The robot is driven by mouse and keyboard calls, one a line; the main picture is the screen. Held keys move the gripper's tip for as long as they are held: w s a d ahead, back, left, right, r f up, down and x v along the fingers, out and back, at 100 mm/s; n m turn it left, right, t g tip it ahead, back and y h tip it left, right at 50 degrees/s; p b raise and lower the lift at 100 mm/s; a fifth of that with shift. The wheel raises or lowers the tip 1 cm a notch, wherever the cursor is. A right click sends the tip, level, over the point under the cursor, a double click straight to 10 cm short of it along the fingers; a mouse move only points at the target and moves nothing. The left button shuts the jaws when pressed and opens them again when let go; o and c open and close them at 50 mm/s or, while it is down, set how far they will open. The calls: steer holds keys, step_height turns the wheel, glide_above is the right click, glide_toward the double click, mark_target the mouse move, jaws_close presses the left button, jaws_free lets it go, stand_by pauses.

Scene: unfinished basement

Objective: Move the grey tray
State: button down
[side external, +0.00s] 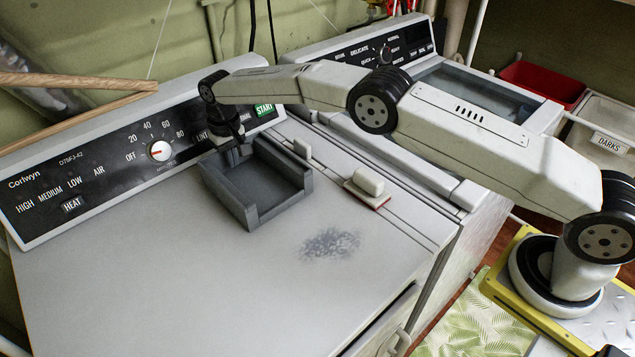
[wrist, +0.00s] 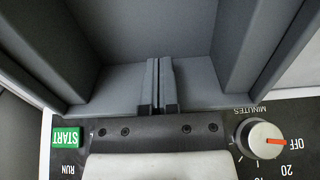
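The grey tray (side external: 272,209) is an open box with a low gap in its front wall. It sits on the white machine top, close to the control panel. My gripper (side external: 236,155) points down at the tray's back wall, on the panel side. In the wrist view, the two fingers of my gripper (wrist: 160,88) are close together with only a narrow slit between them. The tray (wrist: 145,30) fills the upper part of that view, behind the fingers. I cannot tell whether they touch or pinch the tray's wall.
A grey smudge (side external: 330,243) marks the machine top in front. The control panel (side external: 100,160) rises behind. The front left of the top is clear.

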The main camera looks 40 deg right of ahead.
mark_target(242, 176)
steer(key=shift+w+d, duration=0.1)
steer(key=shift+w, duration=0.45)
steer(key=shift+s, duration=0.5)
stand_by(0.6)
steer(key=shift+s, duration=1.55)
step_height(242, 176, up, 10)
